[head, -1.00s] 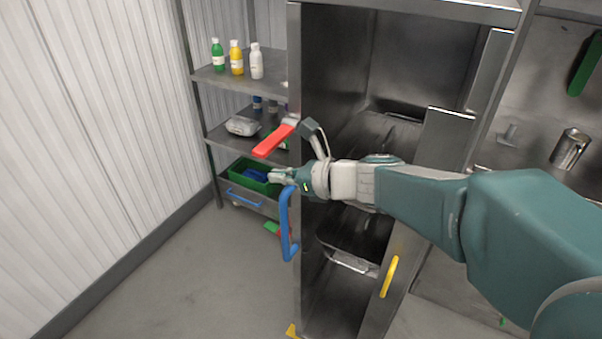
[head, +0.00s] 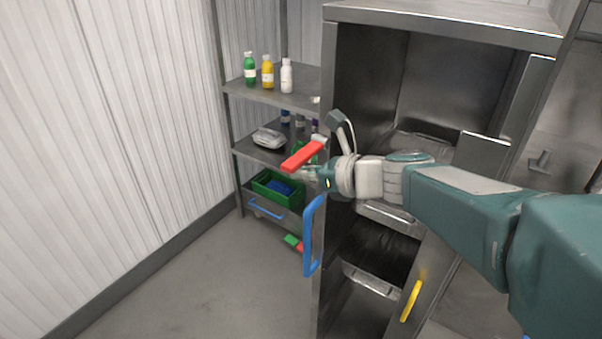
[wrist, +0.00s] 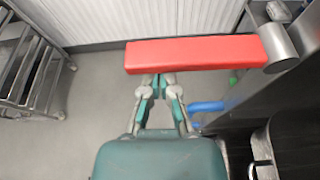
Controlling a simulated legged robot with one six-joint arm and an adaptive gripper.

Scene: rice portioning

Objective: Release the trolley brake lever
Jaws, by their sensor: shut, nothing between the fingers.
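The red brake lever (head: 304,154) sticks out to the left from a grey metal pivot on the near left upright of the tall steel trolley (head: 440,22). In the wrist view the lever (wrist: 195,53) lies nearly level across the top middle, with its round metal pivot at the right. My gripper (head: 303,173) is shut and empty, just below the lever in the head view. In the wrist view my gripper's fingertips (wrist: 160,82) meet at the lever's lower edge, left of its middle. I cannot tell whether they touch it.
A blue handle (head: 310,238) hangs on the trolley's side below my gripper. A yellow handle (head: 411,300) is lower right. Behind stands a shelf rack (head: 275,95) with bottles and a green bin (head: 277,200). The floor at the left is clear, beside a white ribbed wall.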

